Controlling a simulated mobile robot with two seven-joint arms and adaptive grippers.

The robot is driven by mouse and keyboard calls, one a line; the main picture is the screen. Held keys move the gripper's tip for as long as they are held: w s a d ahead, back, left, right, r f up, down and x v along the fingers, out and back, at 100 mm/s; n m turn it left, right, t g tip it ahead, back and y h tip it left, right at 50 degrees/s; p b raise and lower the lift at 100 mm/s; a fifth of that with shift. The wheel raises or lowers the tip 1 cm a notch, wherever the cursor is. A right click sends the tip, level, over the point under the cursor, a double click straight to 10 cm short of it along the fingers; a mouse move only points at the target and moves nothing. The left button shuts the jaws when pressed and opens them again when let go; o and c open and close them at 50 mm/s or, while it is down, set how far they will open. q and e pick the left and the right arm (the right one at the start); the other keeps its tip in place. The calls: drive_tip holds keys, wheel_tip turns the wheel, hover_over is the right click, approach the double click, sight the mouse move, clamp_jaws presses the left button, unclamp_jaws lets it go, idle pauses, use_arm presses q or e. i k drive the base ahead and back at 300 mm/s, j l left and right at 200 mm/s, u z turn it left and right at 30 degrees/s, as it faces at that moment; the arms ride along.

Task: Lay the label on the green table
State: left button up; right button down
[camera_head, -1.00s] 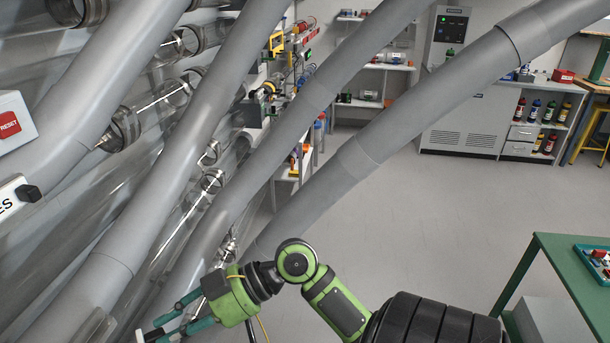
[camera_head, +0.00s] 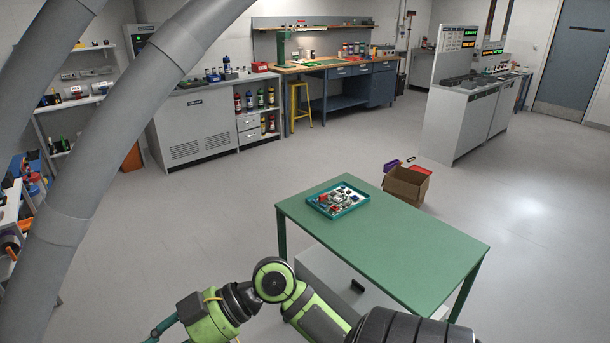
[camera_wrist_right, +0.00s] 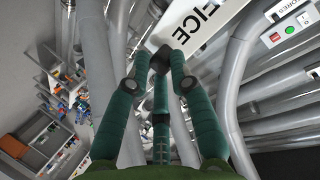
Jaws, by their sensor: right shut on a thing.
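The green table (camera_head: 410,245) stands at the lower right of the middle in the head view, its top largely bare. A teal tray (camera_head: 345,211) of small coloured parts sits at its far left corner. In the right wrist view, a white label (camera_wrist_right: 206,27) with black letters reading "FICE" is at my right gripper's fingertips (camera_wrist_right: 163,62). My right gripper is shut on the label. In the head view my right arm reaches to the lower left of the table; its fingers are mostly cut off and the label is out of view. My left gripper is not in view.
Large grey pipes (camera_head: 137,110) slant across the left of the head view. A cardboard box (camera_head: 406,185) stands on the floor behind the table. Open floor lies to the left and right.

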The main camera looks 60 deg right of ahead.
sight(422, 257)
drive_tip(key=k+l+z, duration=0.15)
drive_tip(key=l+z, duration=1.25)
drive_tip(key=l, duration=0.6)
drive_tip(key=i+l, duration=0.1)
drive_tip(key=l, duration=0.3)
